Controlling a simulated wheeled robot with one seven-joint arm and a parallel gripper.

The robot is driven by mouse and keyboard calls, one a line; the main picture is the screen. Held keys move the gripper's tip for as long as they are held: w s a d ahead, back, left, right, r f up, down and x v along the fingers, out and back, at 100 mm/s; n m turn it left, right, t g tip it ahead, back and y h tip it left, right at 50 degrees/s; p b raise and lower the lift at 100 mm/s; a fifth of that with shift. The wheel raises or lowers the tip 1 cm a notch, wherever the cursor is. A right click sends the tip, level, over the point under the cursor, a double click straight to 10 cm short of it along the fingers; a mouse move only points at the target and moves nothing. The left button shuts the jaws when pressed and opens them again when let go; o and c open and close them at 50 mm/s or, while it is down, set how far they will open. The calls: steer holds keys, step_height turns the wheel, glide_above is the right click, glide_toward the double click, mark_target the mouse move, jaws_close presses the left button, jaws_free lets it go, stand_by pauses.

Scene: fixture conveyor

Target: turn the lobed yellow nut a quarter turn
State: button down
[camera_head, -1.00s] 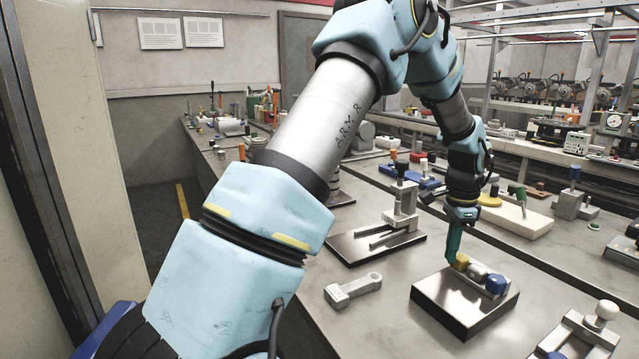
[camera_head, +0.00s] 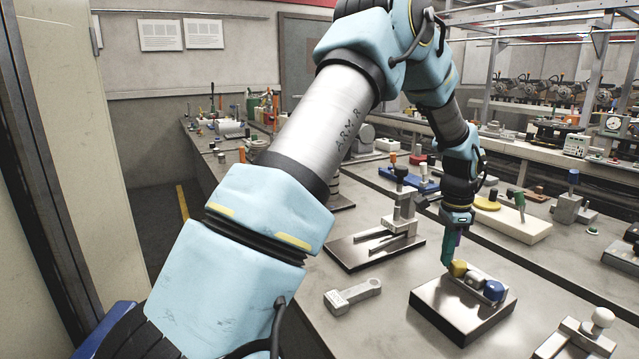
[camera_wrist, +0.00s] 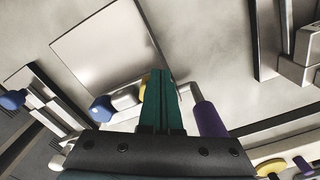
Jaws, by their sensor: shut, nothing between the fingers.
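The lobed yellow nut (camera_head: 458,268) sits at the left end of a short grey shaft on a dark block on the bench. A blue knob (camera_head: 494,290) is at the shaft's other end. My gripper (camera_head: 447,263) points down, its teal fingers shut and empty, close beside the nut's left side. Whether they touch it I cannot tell. In the wrist view my gripper (camera_wrist: 159,76) covers most of the nut, with a yellow edge (camera_wrist: 142,89) showing beside the fingers. The blue knob (camera_wrist: 101,108) is left of them there.
A grey wrench-like part (camera_head: 352,296) lies left of the block (camera_head: 458,318). A clamp fixture (camera_head: 402,212) stands behind it. A purple cylinder (camera_wrist: 208,119) with a grey rod shows right of my fingers. A white-knobbed fixture (camera_head: 602,317) is at the front right.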

step_height(320, 180, up, 6)
steer(key=p, duration=0.4)
steer(key=shift+a+f, duration=0.1)
